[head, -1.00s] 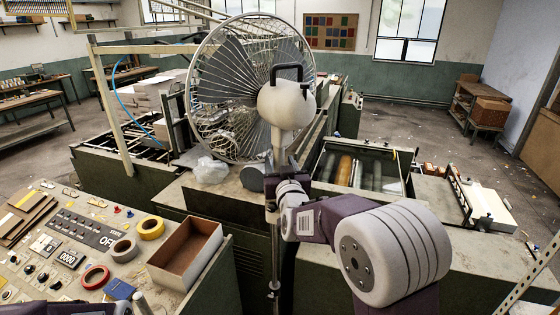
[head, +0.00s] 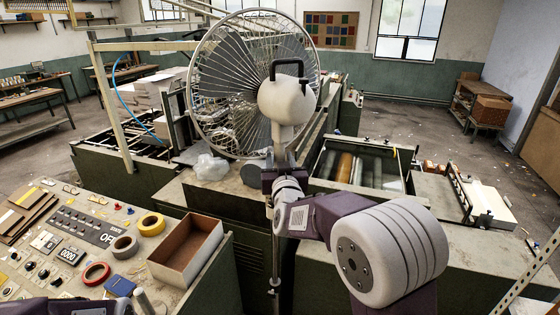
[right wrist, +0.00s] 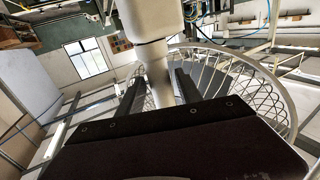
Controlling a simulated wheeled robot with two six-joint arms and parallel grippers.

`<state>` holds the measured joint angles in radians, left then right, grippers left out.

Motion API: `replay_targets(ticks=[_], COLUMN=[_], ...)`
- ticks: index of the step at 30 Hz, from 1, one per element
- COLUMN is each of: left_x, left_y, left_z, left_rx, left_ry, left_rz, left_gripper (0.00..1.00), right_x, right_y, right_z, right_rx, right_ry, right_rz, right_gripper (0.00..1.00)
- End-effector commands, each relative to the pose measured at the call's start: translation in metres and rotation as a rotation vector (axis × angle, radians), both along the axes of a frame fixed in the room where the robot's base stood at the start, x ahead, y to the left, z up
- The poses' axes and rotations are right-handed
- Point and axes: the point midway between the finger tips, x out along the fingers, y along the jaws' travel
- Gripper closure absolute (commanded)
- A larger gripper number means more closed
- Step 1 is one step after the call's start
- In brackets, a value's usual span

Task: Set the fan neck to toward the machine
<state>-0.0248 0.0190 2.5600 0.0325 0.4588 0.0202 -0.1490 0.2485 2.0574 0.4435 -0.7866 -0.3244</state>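The fan's round wire cage (head: 225,82) stands in the middle of the head view, with its pale motor housing (head: 286,100) and black handle on my side. The cage lies behind and left of the housing, facing mostly away from me. The pale neck (head: 282,134) runs down below the housing. My right gripper (head: 283,166) is at the neck's lower part. In the right wrist view the neck (right wrist: 159,82) stands between the two dark fingers (right wrist: 160,88), with a gap visible at least on the left, so the gripper looks open around it.
A control panel (head: 75,235) with tape rolls and an open brown box (head: 187,250) fills the lower left. A machine with a roller tray (head: 360,165) stands on the right. A clear crumpled bag (head: 209,167) lies left of the fan's base.

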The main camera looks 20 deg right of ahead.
Motion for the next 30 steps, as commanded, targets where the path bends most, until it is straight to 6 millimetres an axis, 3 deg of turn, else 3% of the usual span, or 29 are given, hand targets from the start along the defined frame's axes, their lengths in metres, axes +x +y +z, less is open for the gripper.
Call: replay_targets(ticks=[11,14,24,30], left_x=[0.0,0.0,0.0,0.0], left_y=[0.0,0.0,0.0,0.0], left_z=[-0.003,-0.012,-0.039,-0.04], left_rx=[0.0,0.0,0.0,0.0], left_ry=[0.0,0.0,0.0,0.0], left_rz=[0.0,0.0,0.0,0.0], left_gripper=[0.62,0.62,0.62,0.62], right_x=[-0.003,-0.015,-0.08,-0.091], right_y=[0.001,0.003,0.014,0.015], right_z=[-0.001,-0.003,-0.001,0.0], right_rx=[0.001,0.003,0.002,0.0], right_ry=[-0.001,-0.002,-0.004,0.0], right_rz=[0.0,0.002,0.002,0.001], right_gripper=[0.49,0.49,0.49,0.49])
